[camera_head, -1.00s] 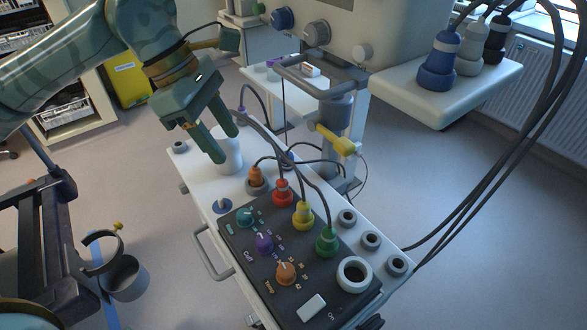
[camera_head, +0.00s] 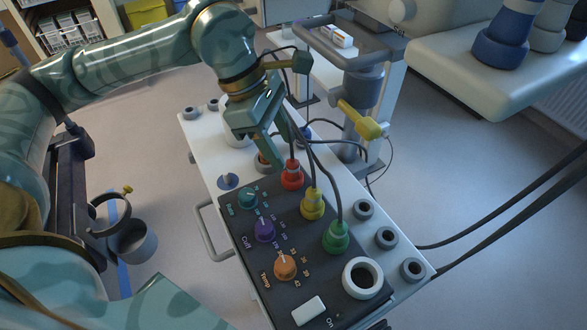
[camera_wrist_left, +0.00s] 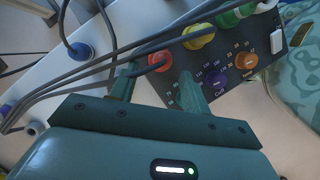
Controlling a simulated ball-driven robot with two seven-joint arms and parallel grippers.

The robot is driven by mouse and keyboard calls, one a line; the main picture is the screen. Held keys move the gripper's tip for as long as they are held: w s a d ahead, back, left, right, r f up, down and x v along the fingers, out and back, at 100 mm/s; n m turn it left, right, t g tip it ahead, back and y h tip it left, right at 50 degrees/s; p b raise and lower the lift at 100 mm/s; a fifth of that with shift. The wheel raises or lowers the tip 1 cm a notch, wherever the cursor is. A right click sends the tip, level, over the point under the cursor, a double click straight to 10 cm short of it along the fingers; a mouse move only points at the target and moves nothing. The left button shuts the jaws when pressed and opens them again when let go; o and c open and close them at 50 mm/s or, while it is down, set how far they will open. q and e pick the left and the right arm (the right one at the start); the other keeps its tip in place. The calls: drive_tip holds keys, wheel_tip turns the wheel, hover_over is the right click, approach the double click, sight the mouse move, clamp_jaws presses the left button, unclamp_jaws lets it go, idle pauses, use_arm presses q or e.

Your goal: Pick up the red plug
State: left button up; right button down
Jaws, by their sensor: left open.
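The red plug (camera_head: 292,178) stands in the top row of the dark control panel (camera_head: 282,240), with a dark cable rising from it. My left gripper (camera_head: 277,152) is open and empty, just above and behind the red plug. In the left wrist view the red plug (camera_wrist_left: 160,63) shows between the two spread fingers (camera_wrist_left: 157,85), near their tips, and I cannot tell whether they touch it. Cables run across the left finger there. My right gripper is not in view.
A yellow plug (camera_head: 313,205) and a green plug (camera_head: 337,238) stand in line with the red one, their cables close to my gripper. An orange plug (camera_head: 264,163) is partly hidden behind a finger. Teal, purple and orange knobs sit on the panel.

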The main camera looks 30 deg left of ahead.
sight(292, 161)
use_arm(q)
drive_tip(key=x, duration=0.1)
drive_tip(key=b+x, duration=0.1)
drive_tip(key=x, duration=0.3)
drive_tip(key=shift+s+d, duration=0.1)
drive_tip(key=shift+d, duration=0.15)
drive_tip(key=shift+r, duration=0.15)
clamp_jaws()
drive_tip(key=shift+r, duration=0.15)
